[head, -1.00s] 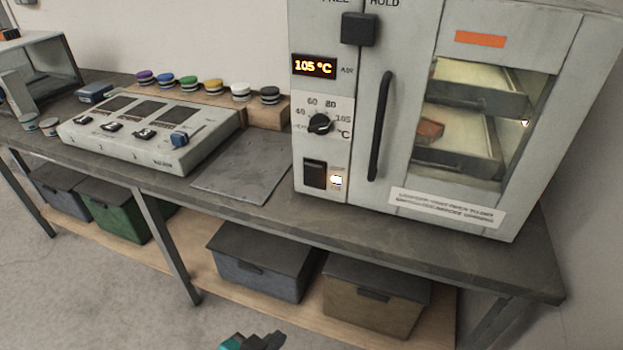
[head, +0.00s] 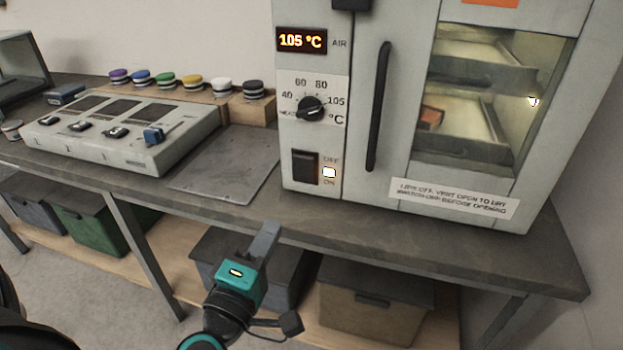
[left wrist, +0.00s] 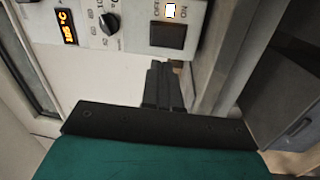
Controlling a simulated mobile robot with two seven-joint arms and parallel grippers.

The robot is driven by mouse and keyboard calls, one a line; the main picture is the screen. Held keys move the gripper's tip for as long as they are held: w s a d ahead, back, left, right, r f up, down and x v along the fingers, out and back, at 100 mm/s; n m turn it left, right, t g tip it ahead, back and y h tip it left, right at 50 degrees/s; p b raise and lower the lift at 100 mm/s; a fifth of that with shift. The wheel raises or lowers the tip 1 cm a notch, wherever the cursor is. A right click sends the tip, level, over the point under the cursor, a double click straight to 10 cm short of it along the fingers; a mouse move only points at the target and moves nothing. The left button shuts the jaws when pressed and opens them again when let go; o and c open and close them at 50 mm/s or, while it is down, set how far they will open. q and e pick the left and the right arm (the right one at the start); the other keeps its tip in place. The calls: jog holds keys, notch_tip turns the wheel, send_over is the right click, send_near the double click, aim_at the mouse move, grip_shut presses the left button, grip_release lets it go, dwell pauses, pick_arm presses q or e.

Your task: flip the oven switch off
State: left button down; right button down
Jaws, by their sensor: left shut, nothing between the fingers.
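The oven (head: 360,190) stands on the bench at the right. Its dark rocker switch (head: 305,168) is low on the left front panel, with OFF and ON labels and a lit white lamp (head: 329,172) beside it. The display (head: 302,40) reads 105 °C. My left gripper (head: 268,236) is shut and empty, below and left of the switch, in front of the bench edge. In the left wrist view the shut fingers (left wrist: 163,85) point toward the switch (left wrist: 167,36), apart from it. My right gripper is not in view.
The oven has a dial (head: 311,107), a vertical black door handle (head: 378,105) and a label about the vent. A flat grey plate (head: 225,165) lies left of the oven, beside a control box (head: 120,130). Bins (head: 375,300) sit on the shelf below.

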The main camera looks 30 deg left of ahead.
aim_at(300, 164)
pick_arm(q)
jog(key=shift+w+a+r+n+y, duration=0.15)
jog(key=shift+a+n+y, duration=0.35)
jog(key=shift+n, duration=0.3)
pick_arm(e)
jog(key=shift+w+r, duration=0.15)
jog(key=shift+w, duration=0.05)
pick_arm(q)
jog(key=shift+w, duration=0.1)
